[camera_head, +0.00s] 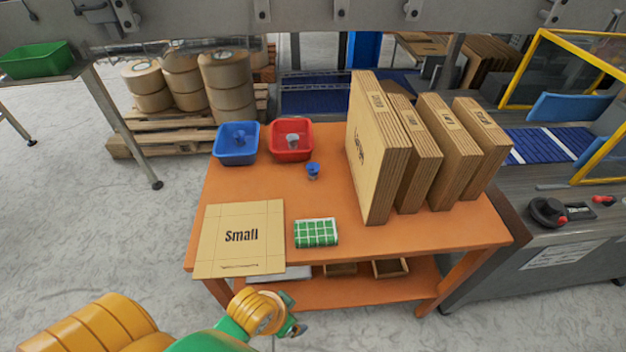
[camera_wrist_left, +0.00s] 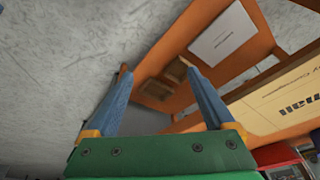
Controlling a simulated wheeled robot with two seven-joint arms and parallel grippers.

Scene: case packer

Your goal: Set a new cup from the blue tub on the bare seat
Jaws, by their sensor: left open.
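The blue tub (camera_head: 222,155) stands at the back left of the orange table, with a small blue item (camera_head: 239,142) inside. The red tub (camera_head: 275,154) beside it holds a small grey, cup-like item (camera_head: 292,140). A small blue cup-like piece (camera_head: 312,170) stands on the table in front of the red tub; I cannot tell whether it is a seat. My left gripper (camera_head: 294,325) is in front of the table, apart from the tubs. In the left wrist view its fingers (camera_wrist_left: 158,72) are spread and empty. My right gripper is out of view.
A flat "Small" carton (camera_head: 241,237) and a green-and-white checked block (camera_head: 316,232) lie on the front of the table (camera_head: 420,238). Tall upright carton stacks (camera_head: 375,150) fill the right side. A lower shelf (camera_head: 340,287) holds open boxes.

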